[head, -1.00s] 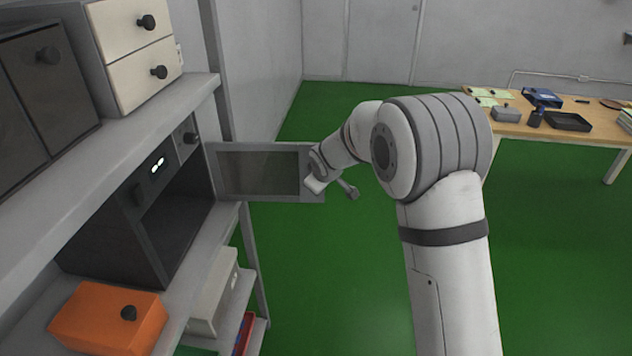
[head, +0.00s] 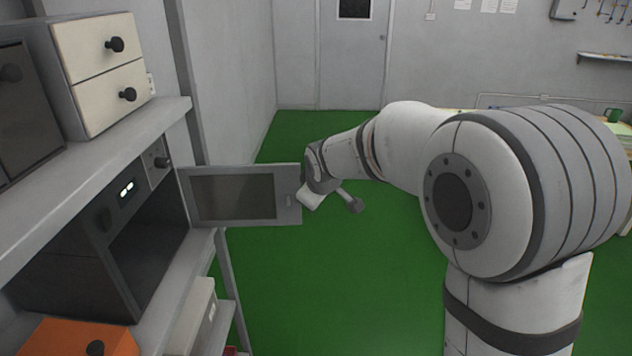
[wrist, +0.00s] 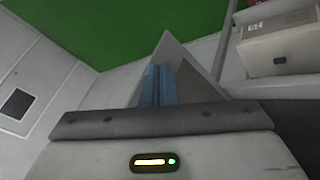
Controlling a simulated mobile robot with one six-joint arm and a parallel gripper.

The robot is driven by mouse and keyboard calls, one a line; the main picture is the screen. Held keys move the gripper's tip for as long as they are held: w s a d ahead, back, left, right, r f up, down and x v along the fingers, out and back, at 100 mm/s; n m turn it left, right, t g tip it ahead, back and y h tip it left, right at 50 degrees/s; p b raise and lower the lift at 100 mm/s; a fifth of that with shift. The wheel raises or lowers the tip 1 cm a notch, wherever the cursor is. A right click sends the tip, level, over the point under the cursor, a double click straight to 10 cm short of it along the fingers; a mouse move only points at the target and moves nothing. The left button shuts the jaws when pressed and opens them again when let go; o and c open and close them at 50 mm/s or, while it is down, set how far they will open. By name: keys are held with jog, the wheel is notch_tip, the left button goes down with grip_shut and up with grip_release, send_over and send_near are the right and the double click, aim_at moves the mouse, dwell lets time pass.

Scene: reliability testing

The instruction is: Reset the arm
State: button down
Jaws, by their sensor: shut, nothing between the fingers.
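My arm reaches across the head view from the lower right. Its wrist end is beside the free edge of the open door (head: 238,196) of a dark microwave-like oven (head: 75,285). I cannot tell whether it touches the door. The fingers are not clear in the head view. In the wrist view my gripper (wrist: 158,72) shows as two bluish fingers close together, shut and empty, beyond the grey gripper body with its small lit indicator. A pale angled surface lies behind them.
The oven stands on a grey shelf rack (head: 165,120) at left. A cream drawer unit (head: 105,75) is above, and an orange box (head: 60,340) below. Green floor (head: 330,290) is clear between rack and arm. A room door (head: 350,60) is at the back.

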jog(key=s+d+r+m+g+h, duration=0.1)
jog(key=s+d+m, duration=0.2)
jog(key=s+d, duration=0.3)
jog(key=s+d+r+m, duration=0.2)
jog(key=s+d, duration=0.4)
jog(key=d, duration=0.1)
jog(key=s+d+f+m+g, duration=0.1)
jog(key=s+d+m, duration=0.2)
jog(key=s, duration=0.6)
jog(key=s+d+f+m+g, duration=0.1)
jog(key=s+d+f+m, duration=0.1)
jog(key=s, duration=0.8)
jog(key=d+m, duration=0.1)
jog(key=d, duration=0.1)
jog(key=shift+d+f+m+g+h, duration=0.2)
jog(key=shift+d+m+g+h, duration=0.2)
